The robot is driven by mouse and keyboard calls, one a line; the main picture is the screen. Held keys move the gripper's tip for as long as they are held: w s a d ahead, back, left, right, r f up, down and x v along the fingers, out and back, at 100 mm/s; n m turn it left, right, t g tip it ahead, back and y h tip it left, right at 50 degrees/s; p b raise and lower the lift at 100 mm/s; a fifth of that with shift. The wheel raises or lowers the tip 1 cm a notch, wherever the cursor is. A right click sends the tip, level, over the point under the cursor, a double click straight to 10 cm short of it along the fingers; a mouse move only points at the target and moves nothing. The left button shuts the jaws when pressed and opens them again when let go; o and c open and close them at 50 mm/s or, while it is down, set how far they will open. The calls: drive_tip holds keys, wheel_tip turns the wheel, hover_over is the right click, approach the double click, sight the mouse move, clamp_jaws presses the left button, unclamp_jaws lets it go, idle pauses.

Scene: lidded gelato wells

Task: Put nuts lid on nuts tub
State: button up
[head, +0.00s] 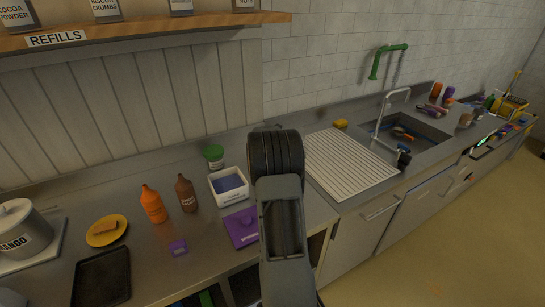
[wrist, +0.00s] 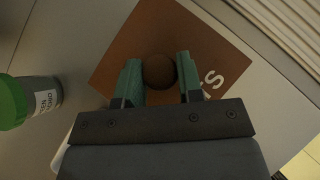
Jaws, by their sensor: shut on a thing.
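In the wrist view my gripper (wrist: 159,77) is shut on the round brown knob of a flat, square brown lid (wrist: 135,45). White letters on it end in "S", the rest hidden by a finger; I take it as the nuts lid. Grey counter shows around the lid; I cannot tell whether it is held up or resting on something. No nuts tub can be made out. In the head view my own arm hides the gripper and the lid.
A green-capped jar (wrist: 38,100) stands left of the lid; it also shows in the head view (head: 213,156). A white tub with blue-purple contents (head: 229,198) and a purple lid (head: 241,227) lie left of my arm. A ribbed draining board (head: 350,163) is to the right.

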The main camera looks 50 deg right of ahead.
drive_tip(key=shift+f+b, duration=0.4)
drive_tip(key=shift+f, duration=0.15)
drive_tip(key=o, duration=0.8)
drive_tip(key=shift+c, duration=0.2)
drive_tip(key=o, duration=0.6)
drive_tip(key=shift+r, duration=0.1)
drive_tip(key=shift+p+v, duration=1.1)
drive_tip(key=shift+v, duration=2.85)
